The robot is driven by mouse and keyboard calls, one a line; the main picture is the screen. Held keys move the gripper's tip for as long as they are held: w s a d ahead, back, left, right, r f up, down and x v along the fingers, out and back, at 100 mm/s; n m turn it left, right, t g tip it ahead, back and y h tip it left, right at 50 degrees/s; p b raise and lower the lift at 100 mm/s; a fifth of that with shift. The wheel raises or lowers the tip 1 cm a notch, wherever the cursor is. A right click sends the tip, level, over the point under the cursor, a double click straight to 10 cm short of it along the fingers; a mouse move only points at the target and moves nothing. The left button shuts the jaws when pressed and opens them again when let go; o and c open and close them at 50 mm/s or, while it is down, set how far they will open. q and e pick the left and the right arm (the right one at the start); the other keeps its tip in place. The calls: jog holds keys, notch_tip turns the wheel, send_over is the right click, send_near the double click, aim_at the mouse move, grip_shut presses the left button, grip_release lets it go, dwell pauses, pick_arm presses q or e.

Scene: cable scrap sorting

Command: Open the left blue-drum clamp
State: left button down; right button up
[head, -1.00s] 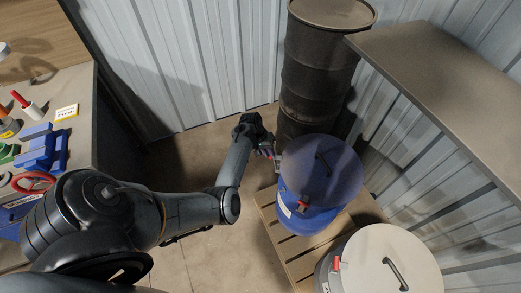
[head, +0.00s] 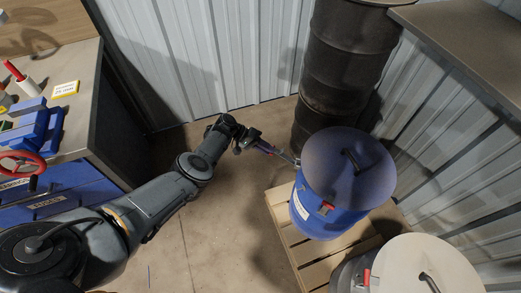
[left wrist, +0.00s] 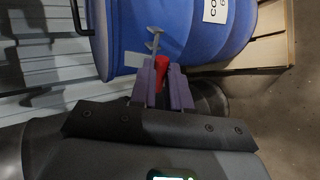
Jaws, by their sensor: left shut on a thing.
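The blue drum (head: 330,222) stands on a wooden pallet, with a dark bluish lid (head: 330,170) bearing a black handle. My left gripper (head: 270,149) is to the left of the drum, a little apart from its wall. In the left wrist view my left gripper (left wrist: 163,88) is shut on the red handle (left wrist: 162,66) of the left clamp. A metal latch piece (left wrist: 154,40) lies between this handle and the blue drum wall; it bridges the gap in the head view (head: 289,159). Another red clamp (head: 326,208) is on the drum's front. My right gripper is not in view.
A black drum (head: 340,75) stands behind the blue one. A pale-lidded drum (head: 415,265) stands at the lower right. A shelf (head: 470,40) juts out at the upper right. A workbench (head: 85,85) is at left. Floor left of the pallet (head: 285,228) is clear.

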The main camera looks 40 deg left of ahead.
pick_arm(q)
notch_tip(320, 180, down, 8)
jog(key=a+b, duration=0.1)
jog(key=b, duration=0.5)
jog(key=shift+s+a+b, duration=0.3)
jog(key=shift+s+b, duration=0.05)
jog(key=shift+s, duration=0.1)
jog(key=c, duration=1.7)
grip_release()
jog(key=shift+r+p, duration=0.35)
jog(key=shift+r, duration=0.05)
jog(key=o, duration=0.6)
jog(key=shift+w+d, duration=0.1)
jog(key=p+v, duration=0.3)
jog(key=v, duration=0.8)
